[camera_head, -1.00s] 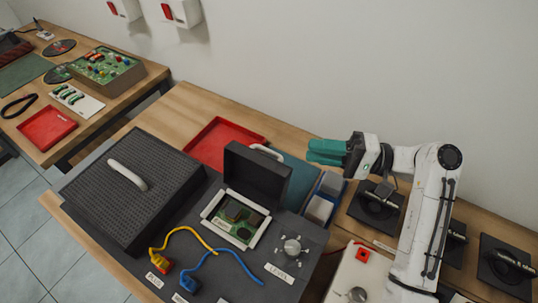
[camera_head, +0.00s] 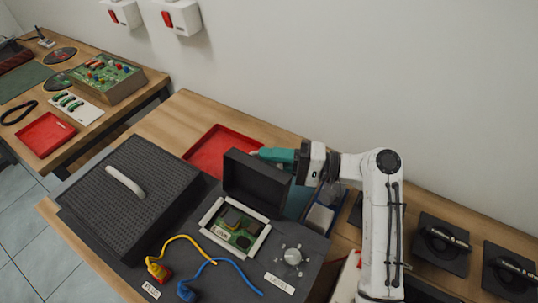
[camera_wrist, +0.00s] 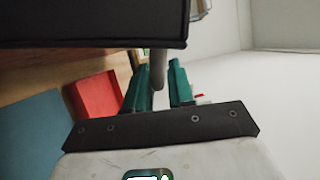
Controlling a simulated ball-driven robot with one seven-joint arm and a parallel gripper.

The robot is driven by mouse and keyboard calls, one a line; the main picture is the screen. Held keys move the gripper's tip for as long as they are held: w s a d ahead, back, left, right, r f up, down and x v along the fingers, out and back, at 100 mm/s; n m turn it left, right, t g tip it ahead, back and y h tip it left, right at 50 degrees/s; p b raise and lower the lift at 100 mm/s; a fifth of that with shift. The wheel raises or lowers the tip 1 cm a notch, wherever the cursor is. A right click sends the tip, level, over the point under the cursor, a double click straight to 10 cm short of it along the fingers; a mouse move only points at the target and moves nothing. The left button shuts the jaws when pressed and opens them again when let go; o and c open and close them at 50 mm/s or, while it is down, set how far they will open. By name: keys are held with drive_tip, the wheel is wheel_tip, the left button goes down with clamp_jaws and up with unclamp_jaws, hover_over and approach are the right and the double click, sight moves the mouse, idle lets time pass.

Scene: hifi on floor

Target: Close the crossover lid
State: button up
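The black crossover lid (camera_head: 255,182) stands open and upright behind the crossover box (camera_head: 233,226), whose green circuit board shows inside a white frame. My gripper (camera_head: 268,154) is behind the lid's top edge, with its teal fingers pointing left. In the wrist view the lid (camera_wrist: 90,22) fills the upper left as a dark slab. The lid's grey handle (camera_wrist: 158,72) lies between the two spread fingers of my gripper (camera_wrist: 159,80). The fingers look apart, with a gap beside the handle. In the head view the handle is mostly hidden by the fingers.
A large black perforated cover (camera_head: 135,190) with a white handle lies left of the box. A red tray (camera_head: 212,148) is behind it. Yellow and blue cables (camera_head: 228,264) and a level knob (camera_head: 292,257) are in front. Blue-grey bins (camera_head: 320,214) stand right of the lid.

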drive_tip(key=shift+w+a, duration=0.1)
drive_tip(key=shift+a, duration=0.3)
drive_tip(key=shift+c, duration=0.2)
clamp_jaws()
